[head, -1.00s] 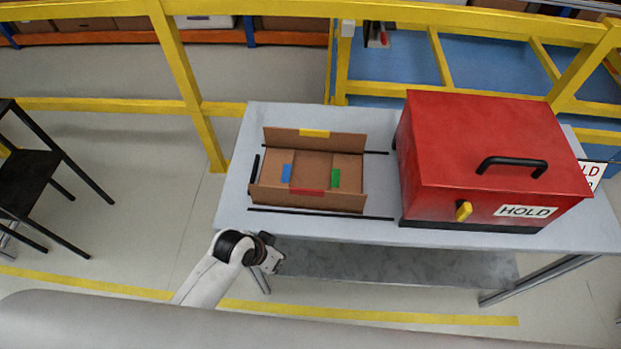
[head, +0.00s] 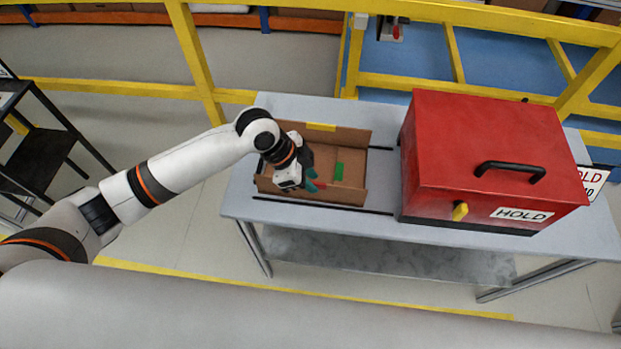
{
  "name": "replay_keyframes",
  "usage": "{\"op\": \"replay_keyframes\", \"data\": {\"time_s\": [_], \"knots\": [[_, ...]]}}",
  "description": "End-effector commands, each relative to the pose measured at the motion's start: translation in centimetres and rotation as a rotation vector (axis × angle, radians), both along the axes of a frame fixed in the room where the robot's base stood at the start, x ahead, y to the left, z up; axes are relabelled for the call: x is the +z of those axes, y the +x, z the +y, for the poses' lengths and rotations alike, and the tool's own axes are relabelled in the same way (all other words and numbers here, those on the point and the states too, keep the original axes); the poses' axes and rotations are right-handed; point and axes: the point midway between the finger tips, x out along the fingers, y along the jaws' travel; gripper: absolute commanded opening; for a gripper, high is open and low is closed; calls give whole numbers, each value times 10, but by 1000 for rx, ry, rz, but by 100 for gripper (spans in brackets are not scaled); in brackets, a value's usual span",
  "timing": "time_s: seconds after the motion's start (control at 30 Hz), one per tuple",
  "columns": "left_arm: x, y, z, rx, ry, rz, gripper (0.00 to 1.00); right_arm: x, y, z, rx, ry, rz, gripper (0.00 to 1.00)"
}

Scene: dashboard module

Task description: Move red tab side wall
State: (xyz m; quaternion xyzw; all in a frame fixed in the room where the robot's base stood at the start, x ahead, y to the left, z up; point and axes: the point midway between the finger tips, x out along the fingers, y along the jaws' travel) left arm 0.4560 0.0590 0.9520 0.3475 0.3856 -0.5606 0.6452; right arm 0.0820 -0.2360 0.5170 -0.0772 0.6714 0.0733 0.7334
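An open cardboard box (head: 350,193) lies on the grey table. A red tab (head: 319,185) shows in part at its near side wall; a yellow tab (head: 321,127) is on the far wall and a green tab (head: 338,171) is inside at the right. The blue tab is hidden behind my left gripper (head: 311,181). That gripper is over the left half of the box, its teal fingertips right at the red tab. I cannot tell whether they are open or closed on it. My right gripper is not in view.
A large red case (head: 480,150) with a black handle, a yellow latch and a HOLD label stands right of the box. Black strips (head: 320,205) lie on the table around the box. A yellow railing (head: 300,12) runs behind the table (head: 237,199).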

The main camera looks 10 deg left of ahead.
Motion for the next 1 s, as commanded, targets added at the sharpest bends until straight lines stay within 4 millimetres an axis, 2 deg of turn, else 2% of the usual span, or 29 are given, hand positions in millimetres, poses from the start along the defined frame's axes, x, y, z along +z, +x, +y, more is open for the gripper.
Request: {"op": "replay_keyframes", "data": {"time_s": [0.03, 0.13, 0.23, 0.37, 0.57, 0.8, 1.0], "knots": [[14, 11, 12, -41, 30, -8, 26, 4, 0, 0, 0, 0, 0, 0], [30, 20, 28, -102, 62, 3, 26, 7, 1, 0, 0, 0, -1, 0], [40, 25, 40, -134, 80, 13, 26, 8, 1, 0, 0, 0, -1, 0], [45, 28, 46, -152, 88, 21, 26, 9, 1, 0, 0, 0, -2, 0], [26, 26, 37, -154, 87, 27, 26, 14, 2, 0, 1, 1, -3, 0], [-19, 26, 18, -154, 86, 25, 26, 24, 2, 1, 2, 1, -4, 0], [-49, 26, 6, -154, 86, 23, 26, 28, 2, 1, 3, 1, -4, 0]]}}
